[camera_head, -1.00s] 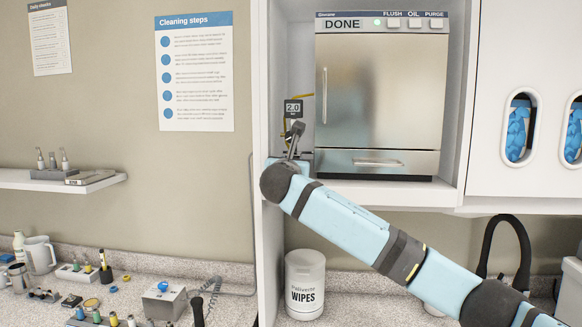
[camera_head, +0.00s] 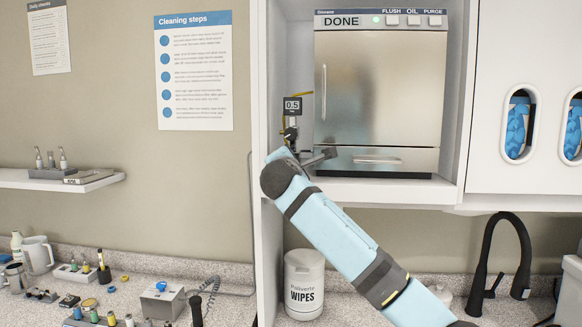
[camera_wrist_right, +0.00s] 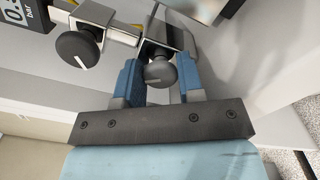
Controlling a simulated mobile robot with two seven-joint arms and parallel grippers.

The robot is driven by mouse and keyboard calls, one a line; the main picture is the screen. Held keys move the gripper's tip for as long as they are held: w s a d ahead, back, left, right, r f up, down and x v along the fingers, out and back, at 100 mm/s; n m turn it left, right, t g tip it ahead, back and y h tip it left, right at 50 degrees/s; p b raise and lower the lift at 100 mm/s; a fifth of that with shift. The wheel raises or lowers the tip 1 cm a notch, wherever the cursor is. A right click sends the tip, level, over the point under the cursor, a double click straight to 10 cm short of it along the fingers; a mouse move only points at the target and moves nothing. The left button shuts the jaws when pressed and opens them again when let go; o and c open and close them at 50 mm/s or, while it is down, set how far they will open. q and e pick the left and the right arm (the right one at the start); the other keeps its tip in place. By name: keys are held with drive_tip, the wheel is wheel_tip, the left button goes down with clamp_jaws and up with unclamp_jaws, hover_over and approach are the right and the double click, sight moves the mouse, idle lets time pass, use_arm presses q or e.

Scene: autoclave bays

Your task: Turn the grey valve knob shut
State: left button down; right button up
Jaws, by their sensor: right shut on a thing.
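In the right wrist view a dark grey round valve knob (camera_wrist_right: 160,72) with a pale line on its face sits between the blue fingers of my right gripper (camera_wrist_right: 161,80), which is shut on it. A second dark knob (camera_wrist_right: 78,48), also with a pale line, is to its left, outside the fingers. In the head view my right gripper is at the valve fittings left of the autoclave (camera_head: 380,95), and the wrist partly hides it. A small display (camera_head: 292,105) above the fittings reads 0.5. My left gripper is not in view.
The autoclave, showing DONE, stands close on the right of the fittings. The cabinet's side wall (camera_head: 259,90) is close on the left. A wipes tub (camera_head: 304,290) stands below. A black tap (camera_head: 500,255) is at the lower right.

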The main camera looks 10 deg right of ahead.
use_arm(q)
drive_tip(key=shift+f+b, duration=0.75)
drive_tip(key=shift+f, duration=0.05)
use_arm(e)
drive_tip(key=m, duration=0.6)
drive_tip(key=shift+f+m, duration=0.15)
drive_tip(key=shift+m, duration=0.25)
drive_tip(key=o, duration=0.9)
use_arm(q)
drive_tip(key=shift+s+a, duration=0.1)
use_arm(e)
drive_tip(key=shift+f, duration=0.15)
